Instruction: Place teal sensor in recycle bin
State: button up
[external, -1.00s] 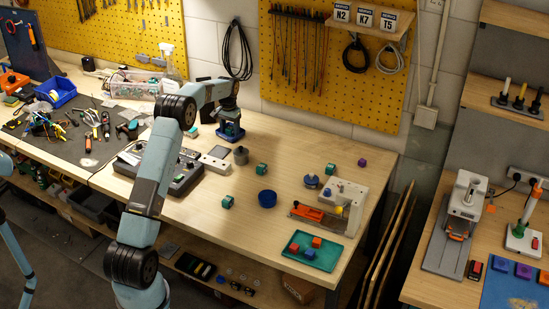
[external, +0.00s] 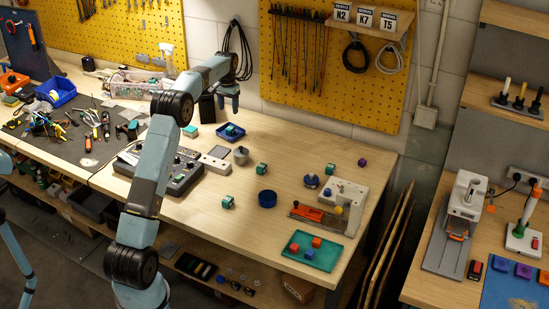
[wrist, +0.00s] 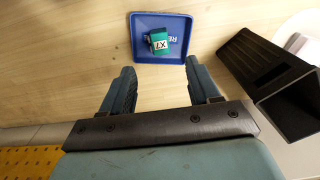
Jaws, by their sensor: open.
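The teal sensor (wrist: 158,41), a small cube with a pale label reading X7, lies inside the blue recycle bin (wrist: 178,57), a shallow square tray with partly visible lettering. In the external view the bin (external: 240,137) sits at the back of the bench, with the teal sensor (external: 231,131) inside. My gripper (external: 229,108) hangs above the bin, apart from it and the sensor. In the wrist view my gripper (wrist: 160,68) has its two fingers spread wide with nothing between them.
A tall black open container (wrist: 265,75) stands close to the bin; it also shows in the external view (external: 207,107). Another teal cube (external: 192,131) lies left of the bin. A grey cylinder (external: 241,155) and more teal cubes (external: 262,169) stand in front.

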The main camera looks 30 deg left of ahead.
jog(key=shift+r, duration=0.45)
jog(key=s+d+r+t, duration=0.1)
jog(key=s+d+r, duration=0.4)
jog(key=s+r, duration=0.65)
jog(key=s+d+r+t, duration=0.2)
jog(key=s+d+r, duration=0.45)
jog(key=s, duration=0.85)
jog(key=s+d+r+t, duration=0.1)
jog(key=s+d+r, duration=0.1)
jog(key=s, duration=1.4)
jog(key=s+f, duration=0.4)
jog(key=s, duration=0.4)
jog(key=s+d+f+t, duration=0.1)
jog(key=s+f, duration=0.3)
jog(key=s, duration=0.4)
jog(key=shift+s+d+f+t, duration=0.25)
jog(key=shift+s+f+t, duration=0.05)
